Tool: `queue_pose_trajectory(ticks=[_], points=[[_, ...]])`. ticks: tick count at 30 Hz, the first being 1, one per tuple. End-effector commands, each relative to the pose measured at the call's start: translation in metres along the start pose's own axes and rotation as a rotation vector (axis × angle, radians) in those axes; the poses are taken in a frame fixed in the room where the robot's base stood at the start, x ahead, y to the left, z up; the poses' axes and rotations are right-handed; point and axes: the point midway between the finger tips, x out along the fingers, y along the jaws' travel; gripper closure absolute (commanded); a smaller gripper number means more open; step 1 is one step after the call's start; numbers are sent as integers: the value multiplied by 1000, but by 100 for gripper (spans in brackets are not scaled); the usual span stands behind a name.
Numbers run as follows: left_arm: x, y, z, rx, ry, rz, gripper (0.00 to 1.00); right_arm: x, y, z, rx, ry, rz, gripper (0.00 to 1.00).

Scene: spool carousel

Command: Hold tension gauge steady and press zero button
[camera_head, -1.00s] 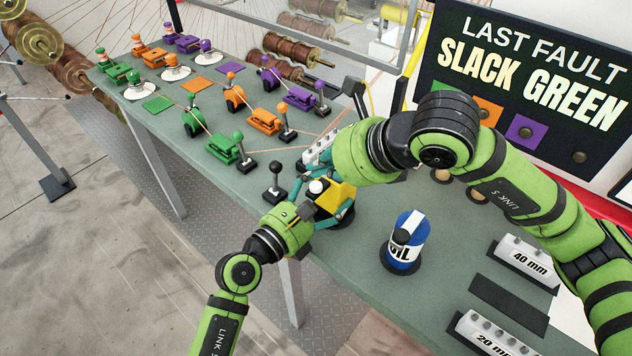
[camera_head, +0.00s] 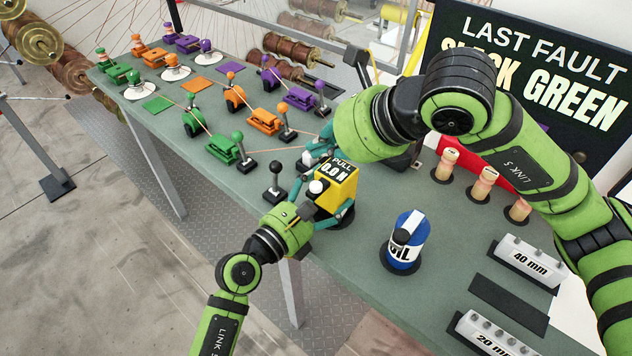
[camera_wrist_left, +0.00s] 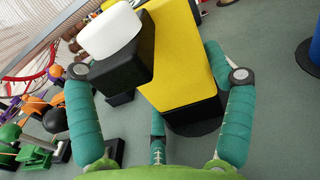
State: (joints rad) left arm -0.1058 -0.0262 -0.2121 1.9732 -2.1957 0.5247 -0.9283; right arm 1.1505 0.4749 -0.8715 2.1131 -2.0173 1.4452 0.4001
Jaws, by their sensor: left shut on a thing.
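The tension gauge (camera_head: 338,192) is a yellow box reading "PULL 0.0 N", standing on a dark round base near the table's front edge. My left gripper (camera_head: 318,208) is shut on it, with teal fingers on either side of the yellow body in the left wrist view (camera_wrist_left: 158,80). A white cap (camera_head: 316,187) on a black block juts from the gauge; it shows large in the left wrist view (camera_wrist_left: 110,32). My right gripper (camera_head: 316,154) is just behind the gauge's top, partly hidden by its wrist; its opening and any contact are unclear.
A black-knobbed lever (camera_head: 275,180) stands left of the gauge. Green, orange and purple clamps with threads (camera_head: 222,147) lie further left. An oil can (camera_head: 405,243) stands right, with white 40 mm (camera_head: 525,262) and 20 mm (camera_head: 490,338) blocks beyond. Bare table lies between.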

Motion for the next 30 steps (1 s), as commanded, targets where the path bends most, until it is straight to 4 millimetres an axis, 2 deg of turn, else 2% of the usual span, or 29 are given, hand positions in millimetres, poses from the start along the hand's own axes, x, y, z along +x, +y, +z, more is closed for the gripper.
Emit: queue_pose_trajectory(ticks=[4, 5, 6, 20, 23, 30], points=[[0, 0, -1, 1, 1, 0, 63, 0, 0, 0, 0, 0, 0, 100], [0, 0, -1, 1, 1, 0, 14, 0, 0, 0, 0, 0, 0, 100], [0, 0, -1, 1, 1, 0, 0, 0, 0, 0, 0, 0, 0, 100], [-5, 0, -1, 0, 2, 1, 0, 0, 0, 0, 0, 0, 0, 100], [-18, 0, -2, 1, 3, 1, 0, 0, 0, 0, 0, 0, 0, 100], [-70, 0, -2, 2, 6, -1, 0, 0, 0, 0, 0, 0, 0, 100]])
